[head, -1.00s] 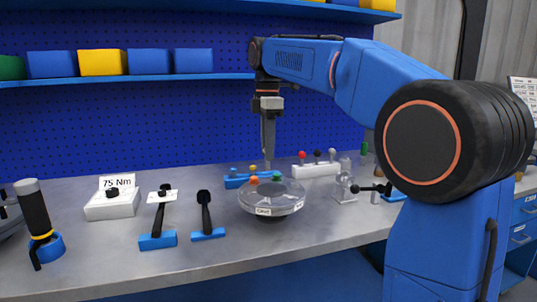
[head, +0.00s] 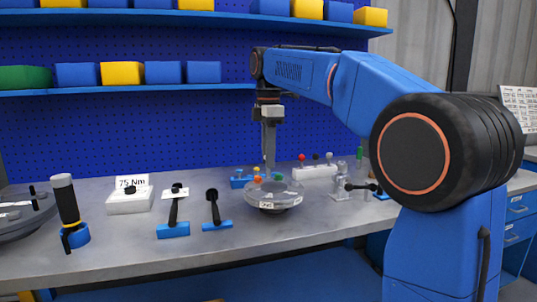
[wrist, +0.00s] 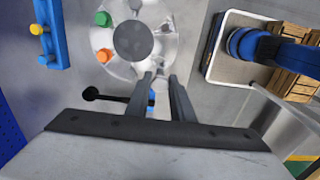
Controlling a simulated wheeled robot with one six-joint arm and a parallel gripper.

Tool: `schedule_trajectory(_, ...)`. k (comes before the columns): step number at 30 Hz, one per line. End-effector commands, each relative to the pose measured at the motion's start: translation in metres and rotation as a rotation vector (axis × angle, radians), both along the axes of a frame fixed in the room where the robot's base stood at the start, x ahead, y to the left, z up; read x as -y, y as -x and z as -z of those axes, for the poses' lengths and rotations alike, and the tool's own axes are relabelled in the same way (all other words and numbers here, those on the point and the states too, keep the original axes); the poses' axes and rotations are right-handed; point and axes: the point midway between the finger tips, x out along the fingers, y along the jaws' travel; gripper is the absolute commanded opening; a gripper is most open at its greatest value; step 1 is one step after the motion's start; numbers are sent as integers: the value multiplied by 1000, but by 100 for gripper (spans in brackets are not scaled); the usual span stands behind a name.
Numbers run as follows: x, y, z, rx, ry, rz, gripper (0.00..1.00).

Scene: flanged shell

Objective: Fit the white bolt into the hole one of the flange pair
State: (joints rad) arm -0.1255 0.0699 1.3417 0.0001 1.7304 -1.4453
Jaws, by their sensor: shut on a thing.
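The flange pair (head: 290,194) is a clear round shell on the bench, with an orange bolt (head: 257,179) and a green bolt (head: 277,177) standing in its rim. In the wrist view its ring (wrist: 83,40) shows a dark centre, and the orange bolt (wrist: 104,56) and green bolt (wrist: 102,18) sit on its left side. My gripper (head: 269,166) points straight down above the flange. In the wrist view my gripper's fingertips (wrist: 161,76) lie over the ring's lower right edge. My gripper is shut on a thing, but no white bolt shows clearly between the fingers. Hole labels are unreadable.
A blue rack (head: 238,182) with a yellow bolt stands behind the flange. A white rack (head: 315,171) with red, black and white knobs is behind right. A black-knobbed fixture (head: 341,194) stands right. Black-handled tools (head: 213,208) on blue stands are left.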

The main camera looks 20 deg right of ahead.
Motion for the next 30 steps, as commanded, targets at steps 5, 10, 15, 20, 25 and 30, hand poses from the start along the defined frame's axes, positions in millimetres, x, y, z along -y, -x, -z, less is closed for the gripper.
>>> schedule_trajectory(5,0,0,13,-2,0,0,0)
schedule_trajectory(10,0,1,27,-1,0,0,0)
schedule_trajectory(15,0,1,39,-1,0,0,0)
schedule_trajectory(20,0,0,47,1,0,0,0)
schedule_trajectory(25,0,0,51,1,0,0,0)
schedule_trajectory(30,0,0,52,1,0,0,0)
